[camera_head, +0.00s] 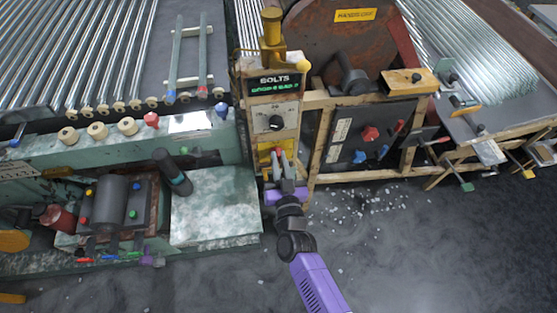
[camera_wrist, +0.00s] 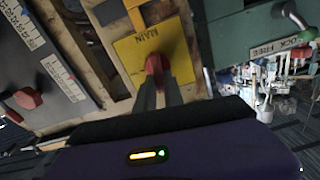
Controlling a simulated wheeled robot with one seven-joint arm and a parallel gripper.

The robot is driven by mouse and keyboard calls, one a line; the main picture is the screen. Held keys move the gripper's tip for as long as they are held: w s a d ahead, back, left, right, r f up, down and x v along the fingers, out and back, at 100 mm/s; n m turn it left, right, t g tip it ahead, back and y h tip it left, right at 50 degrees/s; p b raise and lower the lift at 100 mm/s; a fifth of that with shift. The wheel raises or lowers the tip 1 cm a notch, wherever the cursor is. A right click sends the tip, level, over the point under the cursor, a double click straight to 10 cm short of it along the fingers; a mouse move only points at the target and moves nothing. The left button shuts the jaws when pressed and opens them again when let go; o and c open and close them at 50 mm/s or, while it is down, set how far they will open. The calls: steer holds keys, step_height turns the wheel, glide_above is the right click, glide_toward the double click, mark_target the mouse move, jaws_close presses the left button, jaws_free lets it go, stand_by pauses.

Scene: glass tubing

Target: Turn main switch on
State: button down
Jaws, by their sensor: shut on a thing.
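The main switch has a yellow plate (camera_wrist: 138,48) marked MAIN and a red handle (camera_wrist: 157,66). My gripper (camera_wrist: 158,84) is shut on the red handle in the wrist view. In the head view, my gripper (camera_head: 279,156) reaches the lower yellow part of the narrow cabinet (camera_head: 262,145), below its BOLTS display (camera_head: 275,83). The fingers cover part of the handle, and I cannot tell the switch's setting.
A black dial (camera_head: 276,123) sits above the switch. A dark panel with a red knob (camera_head: 370,133) and a blue knob (camera_head: 360,156) is to the right. A pale green machine top (camera_head: 215,205) lies to the left. White fragments (camera_head: 375,208) litter the floor, which is otherwise open at the lower right.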

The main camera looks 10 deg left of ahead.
steer(key=shift+w+d+f+m+b, duration=0.1)
steer(key=shift+d+f+m+b, duration=0.2)
steer(key=shift+m+b, duration=1.65)
steer(key=shift+w+d+f+m+b, duration=0.15)
steer(key=shift+f+m+b, duration=0.2)
steer(key=shift+m, duration=3.15)
steer(key=shift+s+d+f+m+b, duration=0.1)
steer(key=shift+d+f+m+b, duration=0.15)
steer(key=shift+m+b, duration=1.75)
steer(key=shift+m+p, duration=0.8)
steer(key=shift+m, duration=0.15)
steer(key=c, duration=1.4)
jaws_free()
steer(key=shift+c, duration=0.2)
steer(key=v, duration=0.7)
steer(key=shift+s, duration=0.35)
